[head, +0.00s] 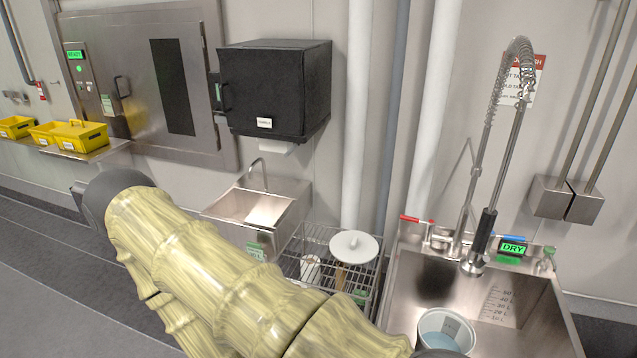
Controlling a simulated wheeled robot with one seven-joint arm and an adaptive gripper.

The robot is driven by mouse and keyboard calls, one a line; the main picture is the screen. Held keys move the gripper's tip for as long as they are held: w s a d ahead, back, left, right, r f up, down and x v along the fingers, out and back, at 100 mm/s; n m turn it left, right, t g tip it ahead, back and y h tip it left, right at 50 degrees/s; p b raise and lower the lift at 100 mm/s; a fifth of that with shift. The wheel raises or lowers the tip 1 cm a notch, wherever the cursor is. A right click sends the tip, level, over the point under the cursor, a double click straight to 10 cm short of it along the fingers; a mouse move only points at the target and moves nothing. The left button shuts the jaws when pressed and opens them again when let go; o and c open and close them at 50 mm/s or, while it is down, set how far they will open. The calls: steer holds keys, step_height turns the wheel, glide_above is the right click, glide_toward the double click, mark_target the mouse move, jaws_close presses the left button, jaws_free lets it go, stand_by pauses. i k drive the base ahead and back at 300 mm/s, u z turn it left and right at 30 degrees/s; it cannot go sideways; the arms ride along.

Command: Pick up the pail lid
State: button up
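The pail lid appears to be the round white disc with a small knob on top (353,247). It lies flat at the top of a wire rack (312,240), between the small hand sink and the large sink. Something tan shows just under the lid, and I cannot tell exactly what it rests on. A white pail (423,322) with bluish contents stands in the large sink. My yellowish arm crosses the lower left and hides part of the rack. My gripper is not in view.
The large steel sink (400,290) has a tall spray hose (490,195) and a "DRY" sign. A small hand sink (285,222) and a black wall box (280,90) are left of the rack. Yellow bins (75,138) sit on a far-left shelf. Pipes run behind the lid.

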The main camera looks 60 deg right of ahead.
mark_target(352, 247)
steer(key=z, duration=0.3)
steer(key=i, duration=1.4)
steer(key=z, duration=1.55)
steer(key=i, duration=0.9)
steer(key=z, duration=0.75)
